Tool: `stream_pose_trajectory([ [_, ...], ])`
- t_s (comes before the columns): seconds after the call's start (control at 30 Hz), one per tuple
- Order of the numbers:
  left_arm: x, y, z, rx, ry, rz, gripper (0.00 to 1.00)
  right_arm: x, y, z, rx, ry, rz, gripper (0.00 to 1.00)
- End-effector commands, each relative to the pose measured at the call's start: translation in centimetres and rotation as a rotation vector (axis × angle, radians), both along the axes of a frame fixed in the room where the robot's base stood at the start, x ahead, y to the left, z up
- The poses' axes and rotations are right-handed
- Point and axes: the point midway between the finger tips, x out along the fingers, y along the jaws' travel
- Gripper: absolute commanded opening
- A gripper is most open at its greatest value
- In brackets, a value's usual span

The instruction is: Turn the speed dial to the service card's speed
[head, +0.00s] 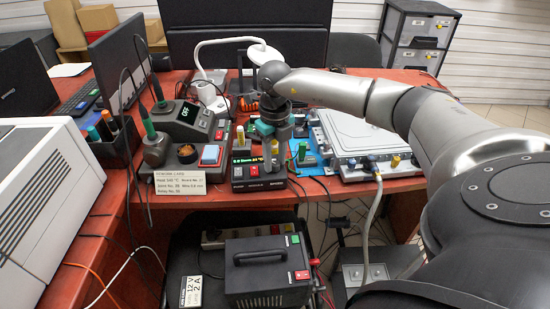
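A small printed card (180,185) stands at the front edge of the red bench. Its heading is too small to read for certain; lines seem to give heat, board, joint, wire and relay values, and I make out no speed. I cannot make out a speed dial. A black box with a lit display (258,166) sits right of the card, with yellow and green pieces on top. My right gripper (272,118) points down behind this box, near a teal object; its fingertips are not clear. My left gripper is not in view.
A soldering station (188,121) reading OFF stands behind the card, beside an iron holder (155,148). A white case (358,138) lies on a blue mat at the right. A black power supply (268,270) sits below the bench front. Cables hang over the edge.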

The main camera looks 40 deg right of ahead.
Motion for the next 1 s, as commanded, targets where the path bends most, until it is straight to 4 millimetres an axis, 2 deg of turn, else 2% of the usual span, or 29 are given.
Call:
stream_pose_trajectory([
  [0.03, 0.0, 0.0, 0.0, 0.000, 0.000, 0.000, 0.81, 0.0, 0.0, 0.0, 0.000, 0.000, -0.001, 0.46],
  [0.17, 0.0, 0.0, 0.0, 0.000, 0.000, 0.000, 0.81, 0.0, 0.0, 0.0, 0.000, 0.000, -0.001, 0.60],
  [0.7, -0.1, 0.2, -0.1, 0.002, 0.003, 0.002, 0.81, 0.0, 0.0, -0.1, 0.001, 0.001, -0.016, 0.60],
  [1.0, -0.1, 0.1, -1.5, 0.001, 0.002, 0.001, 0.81, 0.0, 0.0, -0.3, 0.001, 0.001, -0.221, 0.60],
])
